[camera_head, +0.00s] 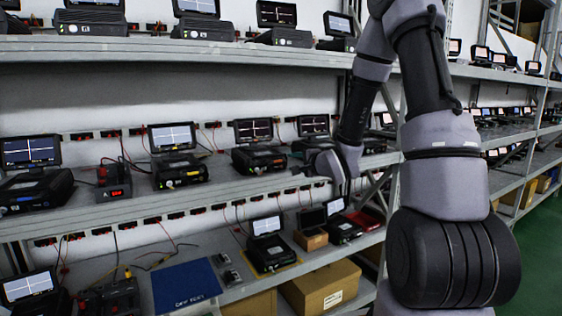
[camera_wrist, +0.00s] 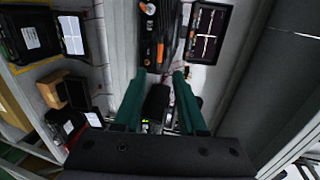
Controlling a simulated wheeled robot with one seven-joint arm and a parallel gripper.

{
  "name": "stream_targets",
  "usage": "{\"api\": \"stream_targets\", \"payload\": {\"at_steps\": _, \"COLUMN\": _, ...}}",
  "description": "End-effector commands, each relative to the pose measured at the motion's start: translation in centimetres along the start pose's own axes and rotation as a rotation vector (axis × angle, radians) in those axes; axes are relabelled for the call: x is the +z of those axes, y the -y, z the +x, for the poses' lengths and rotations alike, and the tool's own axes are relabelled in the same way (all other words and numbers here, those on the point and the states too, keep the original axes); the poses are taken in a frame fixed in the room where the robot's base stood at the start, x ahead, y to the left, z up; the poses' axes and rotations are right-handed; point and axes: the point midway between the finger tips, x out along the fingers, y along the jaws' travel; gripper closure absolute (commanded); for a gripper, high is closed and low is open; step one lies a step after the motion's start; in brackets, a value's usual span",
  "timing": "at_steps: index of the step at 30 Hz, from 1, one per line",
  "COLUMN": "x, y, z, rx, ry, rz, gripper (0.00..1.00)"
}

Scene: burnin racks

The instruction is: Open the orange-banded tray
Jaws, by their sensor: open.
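In the wrist view, a dark device with a small orange strip (camera_wrist: 160,52) lies ahead of my fingertips, near the top middle. Its screen (camera_wrist: 207,33) is to its right. This is likely the dark unit (camera_head: 259,160) on the middle shelf in the head view; I cannot make out clearly which part is the orange-banded tray, or whether it is open. My gripper (camera_wrist: 158,76) has its two green fingers apart with nothing held between them. In the head view, my gripper (camera_head: 299,169) is at the middle shelf's front, just right of that unit.
The middle shelf (camera_head: 130,207) holds several similar units with screens on both sides. The lower shelf holds a blue mat (camera_head: 185,287), more units and cardboard boxes (camera_head: 322,287) below. The upper shelf (camera_head: 150,50) overhangs the work area. Green floor (camera_head: 540,250) is clear at right.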

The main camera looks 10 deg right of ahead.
Motion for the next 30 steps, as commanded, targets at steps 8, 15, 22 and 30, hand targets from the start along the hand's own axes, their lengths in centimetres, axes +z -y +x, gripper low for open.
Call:
{"api": "stream_targets", "payload": {"at_steps": 8, "x": 0.1, "y": 0.0, "z": 5.3, "rx": 0.000, "ry": 0.002, "rz": -0.003, "gripper": 0.59}}
{"api": "stream_targets", "payload": {"at_steps": 15, "x": 0.0, "y": 0.0, "z": 8.6, "rx": 0.001, "ry": 0.000, "rz": -0.002, "gripper": 0.59}}
{"api": "stream_targets", "payload": {"at_steps": 22, "x": 0.0, "y": 0.0, "z": 9.3, "rx": 0.001, "ry": -0.001, "rz": -0.003, "gripper": 0.59}}
{"api": "stream_targets", "payload": {"at_steps": 30, "x": 0.0, "y": 0.0, "z": 9.3, "rx": 0.001, "ry": -0.001, "rz": -0.003, "gripper": 0.98}}
